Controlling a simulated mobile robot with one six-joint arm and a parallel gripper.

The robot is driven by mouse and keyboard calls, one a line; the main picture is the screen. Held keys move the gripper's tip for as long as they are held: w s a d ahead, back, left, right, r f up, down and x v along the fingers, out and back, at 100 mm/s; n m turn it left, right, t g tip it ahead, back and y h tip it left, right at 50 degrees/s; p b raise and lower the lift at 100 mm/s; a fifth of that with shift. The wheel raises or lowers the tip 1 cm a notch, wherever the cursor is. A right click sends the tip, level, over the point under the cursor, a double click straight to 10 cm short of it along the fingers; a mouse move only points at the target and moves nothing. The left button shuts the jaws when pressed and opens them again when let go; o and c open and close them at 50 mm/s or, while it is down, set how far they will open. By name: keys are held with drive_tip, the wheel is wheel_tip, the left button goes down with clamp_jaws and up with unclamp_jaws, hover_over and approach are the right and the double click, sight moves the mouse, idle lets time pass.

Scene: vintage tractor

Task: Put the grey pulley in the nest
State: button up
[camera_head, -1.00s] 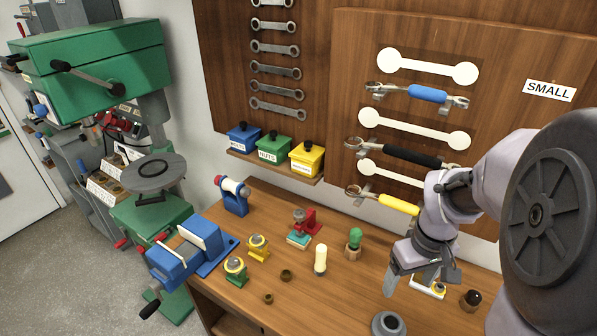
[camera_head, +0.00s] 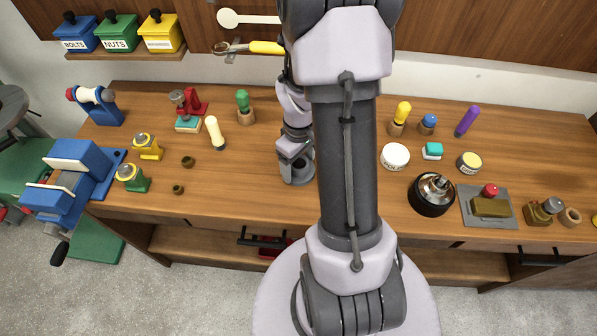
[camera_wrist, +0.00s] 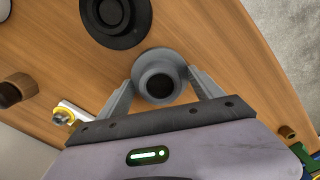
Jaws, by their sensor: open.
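The grey pulley (camera_wrist: 152,60), a round flanged piece with a dark central hole, stands on the wooden bench in the wrist view. My gripper (camera_wrist: 160,79) is open, with one finger on each side of the pulley; I cannot tell whether either finger touches it. In the head view my gripper (camera_head: 297,172) is low over the bench, and my arm hides most of the area around it. A dark stepped disc with a central hole (camera_wrist: 115,20) lies close to the pulley in the wrist view; I cannot tell whether it is the nest.
A blue vise (camera_head: 75,175), a yellow stand (camera_head: 147,147) and a green stand (camera_head: 131,178) are at left. At right are a white pot (camera_head: 395,157), a black round holder (camera_head: 431,196) and a grey mat (camera_head: 490,220). The bench's front strip left of my arm is clear.

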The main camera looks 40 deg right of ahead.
drive_tip(key=shift+f, duration=0.15)
drive_tip(key=shift+c, duration=0.5)
clamp_jaws()
